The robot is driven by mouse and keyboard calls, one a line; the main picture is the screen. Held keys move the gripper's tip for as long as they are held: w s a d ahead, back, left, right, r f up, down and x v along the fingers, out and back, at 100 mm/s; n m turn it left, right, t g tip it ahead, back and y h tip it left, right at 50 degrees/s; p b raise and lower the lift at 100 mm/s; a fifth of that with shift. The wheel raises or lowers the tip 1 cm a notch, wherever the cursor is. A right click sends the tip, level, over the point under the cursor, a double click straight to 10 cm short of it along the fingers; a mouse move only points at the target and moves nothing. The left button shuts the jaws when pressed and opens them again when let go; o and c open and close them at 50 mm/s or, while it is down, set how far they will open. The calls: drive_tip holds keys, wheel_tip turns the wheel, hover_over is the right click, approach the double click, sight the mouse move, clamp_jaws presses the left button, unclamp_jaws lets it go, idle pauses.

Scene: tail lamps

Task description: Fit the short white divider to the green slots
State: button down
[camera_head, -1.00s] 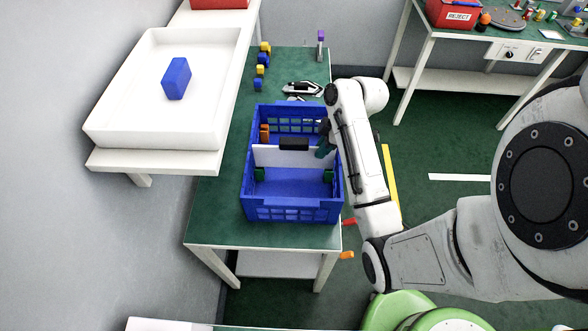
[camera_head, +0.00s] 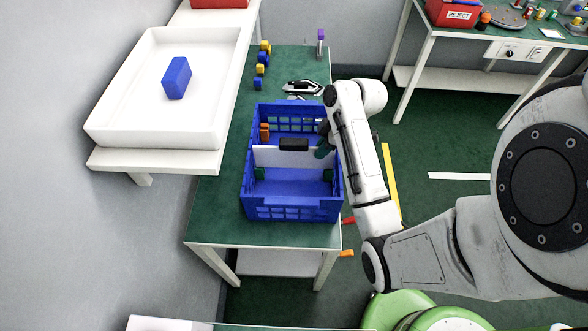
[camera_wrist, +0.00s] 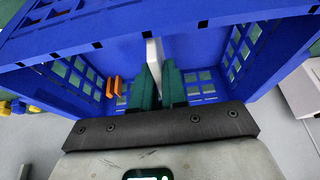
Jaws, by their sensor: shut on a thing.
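The white divider (camera_head: 268,157) stands roughly upright across the inside of the blue crate (camera_head: 292,214), with a black block (camera_head: 294,144) at its top edge. My gripper (camera_head: 323,152) is at the divider's right end. In the wrist view my teal fingers (camera_wrist: 158,88) are shut on the white divider (camera_wrist: 153,52), which shows as a narrow strip between them. The left green slot (camera_head: 259,174) and right green slot (camera_head: 328,175) are on the crate's side walls, by the divider's lower edge. Whether its ends sit inside them I cannot tell.
Orange slots (camera_head: 264,132) are on the crate's wall farther back. Small blue and yellow blocks (camera_head: 260,69) and a grey tool (camera_head: 302,87) lie behind the crate on the green table (camera_head: 215,215). A white tray (camera_head: 115,133) with a blue block (camera_head: 176,78) stands at left.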

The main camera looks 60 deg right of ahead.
drive_tip(key=shift+f+b, duration=0.65)
drive_tip(key=shift+f, duration=0.85)
drive_tip(key=shift+f+b, duration=0.55)
drive_tip(key=shift+f, duration=0.35)
drive_tip(key=shift+p, duration=0.55)
drive_tip(key=shift+f, duration=0.3)
idle(0.4)
drive_tip(key=c, duration=1.1)
unclamp_jaws()
drive_tip(key=shift+r, duration=0.1)
